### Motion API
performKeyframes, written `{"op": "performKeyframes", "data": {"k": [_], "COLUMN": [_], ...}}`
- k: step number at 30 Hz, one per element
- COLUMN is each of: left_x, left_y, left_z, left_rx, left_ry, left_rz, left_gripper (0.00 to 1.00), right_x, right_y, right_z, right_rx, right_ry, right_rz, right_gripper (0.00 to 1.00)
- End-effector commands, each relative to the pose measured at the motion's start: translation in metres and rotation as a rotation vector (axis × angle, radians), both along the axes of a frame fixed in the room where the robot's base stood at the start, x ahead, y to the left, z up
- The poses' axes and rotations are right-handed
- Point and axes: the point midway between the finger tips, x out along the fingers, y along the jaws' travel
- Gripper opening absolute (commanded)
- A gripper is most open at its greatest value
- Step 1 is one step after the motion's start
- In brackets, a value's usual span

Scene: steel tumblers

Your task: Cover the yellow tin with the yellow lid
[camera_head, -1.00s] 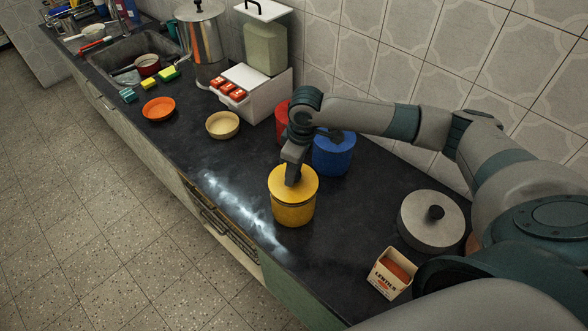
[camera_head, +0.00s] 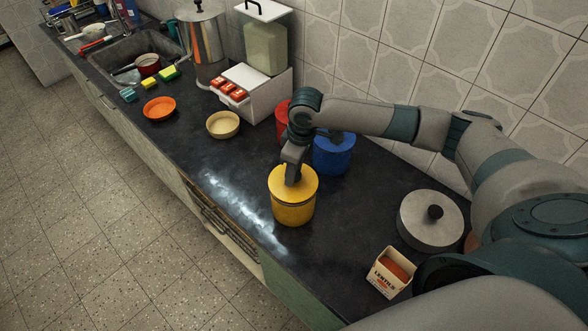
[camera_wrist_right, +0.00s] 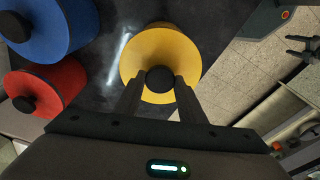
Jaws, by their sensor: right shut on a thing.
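The yellow tin (camera_head: 293,213) stands upright on the dark counter, near its front edge. The yellow lid (camera_head: 309,185) is over the tin's mouth and looks level and lined up with it. A thin dark line shows between lid and tin, and I cannot tell whether the lid is fully seated. My right gripper (camera_head: 292,180) comes down from above and is shut on the lid's knob. In the right wrist view the black knob (camera_wrist_right: 160,79) sits between the fingertips, and the yellow lid (camera_wrist_right: 150,45) hides the tin's opening. My left gripper is not in the head view.
A blue canister (camera_head: 333,157) and a red canister (camera_head: 282,120) stand behind the tin. A grey pot lid (camera_head: 417,229) and a lentils box (camera_head: 383,277) are to the right. A cream bowl (camera_head: 222,125) and an orange bowl (camera_head: 159,109) lie further left. The counter left of the tin is clear.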

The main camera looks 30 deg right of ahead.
Motion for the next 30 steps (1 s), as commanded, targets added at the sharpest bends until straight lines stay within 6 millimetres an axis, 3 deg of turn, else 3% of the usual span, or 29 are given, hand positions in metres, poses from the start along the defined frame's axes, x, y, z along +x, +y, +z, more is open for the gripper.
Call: {"op": "performKeyframes", "data": {"k": [30], "left_x": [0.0], "left_y": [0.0], "left_z": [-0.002], "left_rx": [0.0], "left_ry": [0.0], "left_rz": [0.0], "left_gripper": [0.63], "right_x": [0.0], "right_y": [0.0], "right_z": [-0.013], "right_rx": [0.0], "right_ry": [0.0], "right_rz": [0.001], "right_gripper": [0.13]}}
